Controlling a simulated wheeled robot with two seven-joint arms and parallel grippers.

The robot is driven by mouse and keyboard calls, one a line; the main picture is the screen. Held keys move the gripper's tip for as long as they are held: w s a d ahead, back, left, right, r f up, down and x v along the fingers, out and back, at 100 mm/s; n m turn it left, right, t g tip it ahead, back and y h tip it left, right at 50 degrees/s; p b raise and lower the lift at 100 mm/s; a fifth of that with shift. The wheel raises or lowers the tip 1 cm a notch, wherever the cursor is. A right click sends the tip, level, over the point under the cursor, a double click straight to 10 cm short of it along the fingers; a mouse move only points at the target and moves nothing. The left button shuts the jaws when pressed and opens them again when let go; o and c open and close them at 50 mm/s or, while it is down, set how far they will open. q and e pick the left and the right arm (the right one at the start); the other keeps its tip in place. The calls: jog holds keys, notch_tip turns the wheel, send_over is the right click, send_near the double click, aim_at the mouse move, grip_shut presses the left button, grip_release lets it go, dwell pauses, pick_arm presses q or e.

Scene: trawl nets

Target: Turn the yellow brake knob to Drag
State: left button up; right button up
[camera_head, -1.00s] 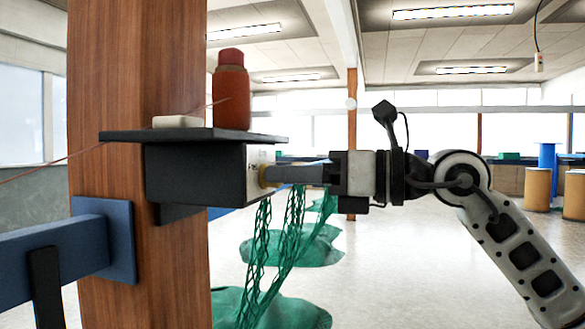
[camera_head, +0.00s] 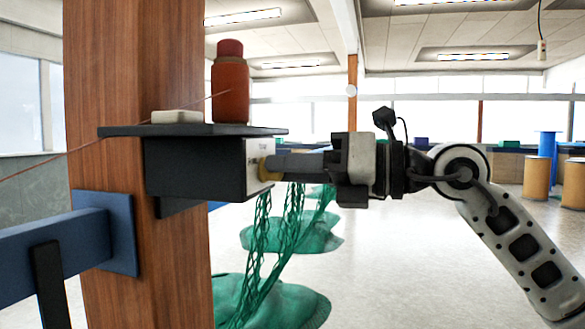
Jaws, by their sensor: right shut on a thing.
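The yellow brake knob (camera_head: 265,169) sits on the white face plate (camera_head: 258,155) at the right end of a black box (camera_head: 192,168), which is fixed to a wooden post. My right gripper (camera_head: 275,166) comes in from the right and is shut on the knob; its fingers hide most of it. The marks on the plate are too small and too oblique to read, so the knob's setting cannot be told. My left gripper is not in view.
A black shelf (camera_head: 140,131) above the box holds a red-brown bottle (camera_head: 230,85) and a small pale block (camera_head: 177,117). A blue beam (camera_head: 50,245) meets the wooden post (camera_head: 120,60). Green nets (camera_head: 275,300) hang and lie below the gripper.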

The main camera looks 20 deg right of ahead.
jog(key=o, duration=1)
pick_arm(q)
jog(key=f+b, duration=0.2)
jog(key=b, duration=0.3)
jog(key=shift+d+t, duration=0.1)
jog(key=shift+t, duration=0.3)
pick_arm(e)
jog(key=v, duration=1.6)
